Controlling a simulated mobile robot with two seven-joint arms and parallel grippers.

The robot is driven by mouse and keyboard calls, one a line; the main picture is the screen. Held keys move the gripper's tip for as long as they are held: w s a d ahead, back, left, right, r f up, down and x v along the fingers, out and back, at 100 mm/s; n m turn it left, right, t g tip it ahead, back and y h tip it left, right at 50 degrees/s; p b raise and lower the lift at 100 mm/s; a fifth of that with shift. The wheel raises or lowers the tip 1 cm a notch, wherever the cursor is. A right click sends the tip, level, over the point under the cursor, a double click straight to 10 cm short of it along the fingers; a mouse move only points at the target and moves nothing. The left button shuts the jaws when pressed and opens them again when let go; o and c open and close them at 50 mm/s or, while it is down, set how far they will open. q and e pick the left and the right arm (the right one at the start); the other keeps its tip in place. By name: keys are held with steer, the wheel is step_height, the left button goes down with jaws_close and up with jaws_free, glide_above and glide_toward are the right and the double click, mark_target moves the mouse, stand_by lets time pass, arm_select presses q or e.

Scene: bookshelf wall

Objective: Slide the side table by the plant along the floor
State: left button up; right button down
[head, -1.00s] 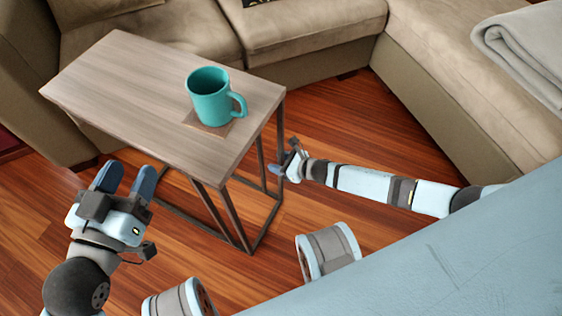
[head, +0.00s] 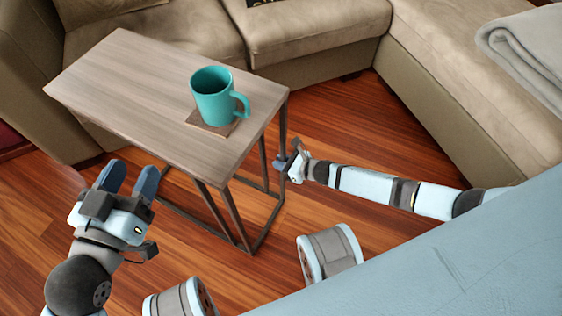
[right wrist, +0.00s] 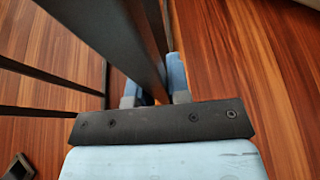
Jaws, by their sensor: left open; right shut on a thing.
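The side table (head: 130,88) has a wood-look top on a dark metal frame and stands upright on the floor in front of the sofa. A teal mug (head: 213,97) sits on a square coaster (head: 208,126) on its top. My right gripper (head: 281,163) is shut on a dark leg at the table's right side. The right wrist view shows the leg (right wrist: 122,40) between the blue fingers (right wrist: 155,85). My left gripper (head: 126,180) is open and empty, in front of the table's near left edge, apart from it. No plant is in view.
A beige sectional sofa (head: 315,32) runs behind the table and down the right side. A folded grey blanket (head: 528,50) lies on its right part. Bare wood floor (head: 385,135) is free to the right of the table.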

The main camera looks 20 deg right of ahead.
stand_by(0.8)
arm_select(q)
steer(key=shift+w+d+r+t+b, duration=0.1)
steer(key=shift+w+d+t+b, duration=0.1)
steer(key=shift+w, duration=0.15)
steer(key=shift+w+d+r+t+b, duration=0.1)
steer(key=shift+w+b, duration=0.1)
steer(key=shift+w, duration=0.1)
arm_select(e)
steer(key=w+d, duration=0.3)
steer(key=d, duration=0.2)
steer(key=shift+w+d, duration=0.15)
steer(key=shift+d, duration=0.15)
arm_select(q)
steer(key=shift+s+f, duration=0.1)
steer(key=shift+f, duration=0.05)
arm_select(e)
steer(key=shift+w, duration=0.1)
arm_select(q)
steer(key=shift+w+a+m+b, duration=0.2)
steer(key=shift+w+m+b, duration=0.1)
steer(key=shift+w, duration=0.3)
arm_select(e)
steer(key=shift+w+d+r, duration=0.1)
steer(key=shift+w+d, duration=0.1)
steer(key=shift+w, duration=0.35)
steer(key=shift+w+d, duration=0.2)
steer(key=shift+w, duration=0.35)
